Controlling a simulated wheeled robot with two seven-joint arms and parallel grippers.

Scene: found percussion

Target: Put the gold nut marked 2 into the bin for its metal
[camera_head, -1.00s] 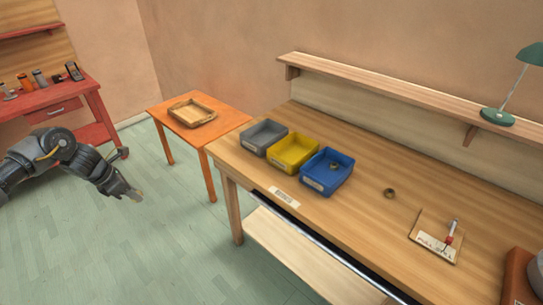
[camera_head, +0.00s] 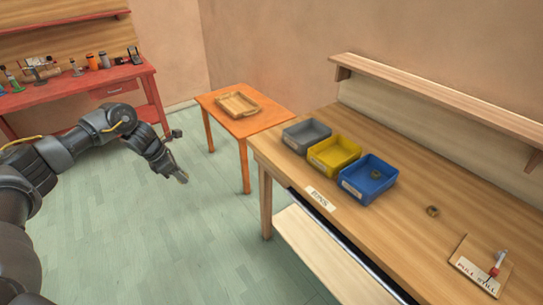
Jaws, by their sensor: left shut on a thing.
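My left gripper (camera_head: 181,177) hangs over the green floor, left of the workbench and in front of the orange table. It is shut on a small yellowish thing at its tips, which looks like the gold nut; its mark is too small to read. Three open bins stand in a row on the workbench: grey (camera_head: 306,140), yellow (camera_head: 322,167) and blue (camera_head: 352,194). A dull nut (camera_head: 376,174) lies in the blue bin. Another dark brassy nut (camera_head: 432,211) lies on the bench right of the bins. My right gripper is out of view.
The workbench (camera_head: 400,235) carries a label in front of the bins and a board (camera_head: 480,268) with a red-handled item at right. A shelf (camera_head: 430,93) runs along its back. A wooden tray (camera_head: 237,104) sits on the orange table (camera_head: 270,125). A red bench (camera_head: 90,92) holds tools.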

